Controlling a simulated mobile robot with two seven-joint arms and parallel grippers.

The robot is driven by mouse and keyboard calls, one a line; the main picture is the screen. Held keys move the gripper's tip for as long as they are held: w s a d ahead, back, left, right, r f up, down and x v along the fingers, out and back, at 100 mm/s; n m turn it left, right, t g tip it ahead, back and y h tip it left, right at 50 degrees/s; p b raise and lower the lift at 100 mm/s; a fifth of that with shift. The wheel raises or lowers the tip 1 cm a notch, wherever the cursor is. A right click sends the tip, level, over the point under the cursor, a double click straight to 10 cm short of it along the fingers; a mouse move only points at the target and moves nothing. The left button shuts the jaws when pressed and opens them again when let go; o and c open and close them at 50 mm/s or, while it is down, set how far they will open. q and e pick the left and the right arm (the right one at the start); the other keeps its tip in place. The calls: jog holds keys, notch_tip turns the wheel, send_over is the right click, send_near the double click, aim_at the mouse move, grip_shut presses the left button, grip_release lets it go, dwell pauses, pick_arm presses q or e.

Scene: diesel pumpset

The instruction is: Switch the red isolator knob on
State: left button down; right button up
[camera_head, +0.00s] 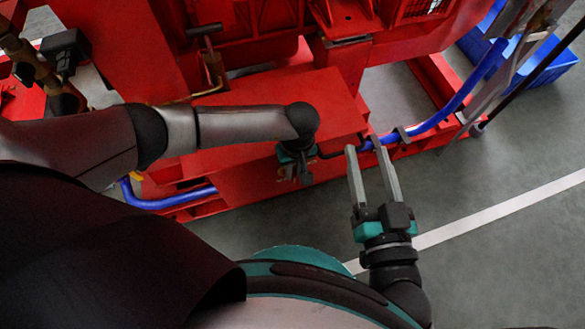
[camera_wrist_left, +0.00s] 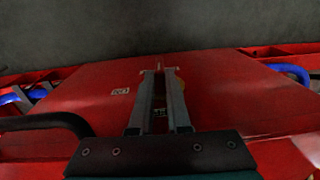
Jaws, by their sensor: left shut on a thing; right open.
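The red battery-box-like housing (camera_head: 290,95) of the pumpset stands in front of me, and its red panel (camera_wrist_left: 95,95) fills the left wrist view. My left gripper (camera_head: 297,178) reaches down to the near face of this housing. In the left wrist view, its two fingers (camera_wrist_left: 160,74) point at the panel and are close together, shut on the red isolator knob, which is mostly hidden between them. A bit of yellow shows beside the right finger. My right gripper (camera_head: 362,144) is open and empty, to the right of the housing.
A blue hose (camera_head: 455,103) runs along the red frame at the right, near my right fingers. Another blue hose (camera_head: 170,202) lies at the lower left. A blue crate (camera_head: 540,65) stands at the far right. Grey floor (camera_head: 480,185) at the right is clear.

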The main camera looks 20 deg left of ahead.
pick_arm(q)
jog(key=shift+w+d+y, duration=0.1)
jog(key=shift+y, duration=0.3)
jog(key=c, duration=0.9)
grip_release()
